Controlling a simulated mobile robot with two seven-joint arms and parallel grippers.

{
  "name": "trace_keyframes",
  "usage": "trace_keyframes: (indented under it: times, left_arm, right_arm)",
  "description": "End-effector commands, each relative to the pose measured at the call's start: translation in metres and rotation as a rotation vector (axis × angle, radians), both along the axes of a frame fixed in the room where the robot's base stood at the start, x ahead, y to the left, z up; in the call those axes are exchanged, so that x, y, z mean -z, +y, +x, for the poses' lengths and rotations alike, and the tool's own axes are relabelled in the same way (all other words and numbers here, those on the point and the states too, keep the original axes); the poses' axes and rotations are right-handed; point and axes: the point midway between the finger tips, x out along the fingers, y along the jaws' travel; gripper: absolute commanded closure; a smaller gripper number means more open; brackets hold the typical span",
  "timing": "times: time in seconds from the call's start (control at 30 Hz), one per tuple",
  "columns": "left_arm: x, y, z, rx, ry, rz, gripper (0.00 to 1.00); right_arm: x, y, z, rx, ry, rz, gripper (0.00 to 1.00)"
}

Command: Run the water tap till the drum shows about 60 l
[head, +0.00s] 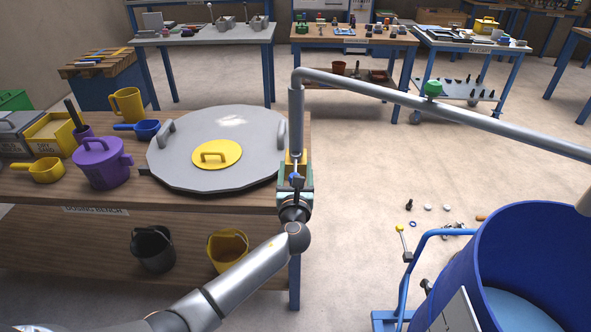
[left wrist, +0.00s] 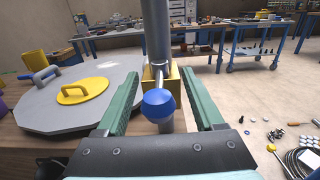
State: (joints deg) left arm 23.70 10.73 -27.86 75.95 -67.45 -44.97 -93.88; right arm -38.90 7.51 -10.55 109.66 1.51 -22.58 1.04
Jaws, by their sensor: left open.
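The water tap's blue knob (left wrist: 159,104) sits on a short lever in front of a brass block (left wrist: 172,76) at the foot of a grey upright pipe. My left gripper (left wrist: 160,80) is open, its green fingers on either side of the knob, with gaps visible. In the head view my left gripper (head: 296,187) is at the bench's right end and partly hides the tap's blue knob (head: 297,179). The pipe (head: 400,97) bends and runs right, toward the blue drum (head: 450,255). Light blue liquid (head: 520,308) shows inside the drum. No litre reading is legible. My right gripper is out of view.
A large grey lid (head: 215,180) with a yellow hatch (head: 217,155) lies on the dosing bench (head: 60,190), left of the tap. A purple jug (head: 102,162) stands farther left. Small parts litter the floor (head: 370,190) between bench and drum. Other tables stand behind.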

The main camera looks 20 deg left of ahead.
Motion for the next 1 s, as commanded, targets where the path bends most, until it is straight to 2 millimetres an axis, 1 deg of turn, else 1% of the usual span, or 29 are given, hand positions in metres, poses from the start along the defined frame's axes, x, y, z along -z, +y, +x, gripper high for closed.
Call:
trace_keyframes:
  times: [0.2,0.33,0.47,0.7,0.8,0.9,1.0]
  left_arm:
    - [0.001,0.000,-0.002,0.000,0.001,0.001,0.31]
    - [0.001,-0.005,-0.013,0.002,0.001,0.000,0.31]
    - [0.001,-0.013,-0.034,0.003,0.002,-0.001,0.31]
    - [0.001,-0.032,-0.082,0.002,0.002,-0.002,0.31]
    - [0.001,-0.038,-0.098,0.001,0.002,-0.002,0.31]
    - [0.001,-0.042,-0.109,0.001,0.002,0.000,0.31]
    - [0.001,-0.045,-0.115,0.000,0.001,0.001,0.31]
  right_arm:
    - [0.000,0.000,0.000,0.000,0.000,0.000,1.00]
    - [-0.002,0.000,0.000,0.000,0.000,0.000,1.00]
    - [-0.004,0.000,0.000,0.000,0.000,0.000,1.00]
    - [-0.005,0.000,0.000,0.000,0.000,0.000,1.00]
    - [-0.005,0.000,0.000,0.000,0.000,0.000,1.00]
    - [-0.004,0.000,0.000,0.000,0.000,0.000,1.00]
    - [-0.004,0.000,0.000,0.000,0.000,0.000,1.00]
